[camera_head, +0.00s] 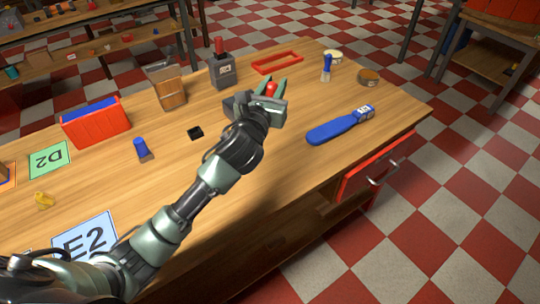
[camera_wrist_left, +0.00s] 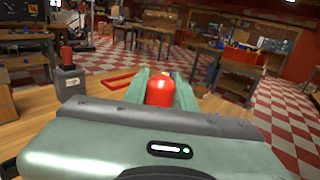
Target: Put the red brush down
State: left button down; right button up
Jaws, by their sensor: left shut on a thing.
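My left gripper (camera_head: 272,88) is above the wooden workbench (camera_head: 295,180), near its middle. Its green fingers are shut on the red brush (camera_head: 271,90). Only the rounded red end of the brush shows between the fingers; the rest is hidden by the gripper. In the left wrist view the red brush (camera_wrist_left: 159,91) stands up between the fingers (camera_wrist_left: 162,88). I cannot tell whether its lower end touches the bench. My right gripper is not in view.
A red frame (camera_head: 277,62) lies behind the gripper, and a grey block with a red-handled piece (camera_head: 222,70) stands behind left. A blue brush (camera_head: 326,68), round tins (camera_head: 368,77) and a blue paddle (camera_head: 335,130) are to the right. A small black piece (camera_head: 195,133) lies left.

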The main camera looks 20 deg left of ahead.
pick_arm(q)
jog(key=w+a+r, duration=0.2)
jog(key=w+r, duration=0.1)
jog(key=w, duration=0.2)
notch_tip(320, 180, down, 19)
jog(key=b, duration=0.4)
jog(key=shift+f+y+b, duration=0.15)
jog(key=shift+y+b, duration=0.15)
jog(key=shift+f, duration=0.2)
jog(key=c, duration=1.1)
grip_release()
jog(key=shift+c, duration=0.2)
jog(key=shift+r, duration=0.15)
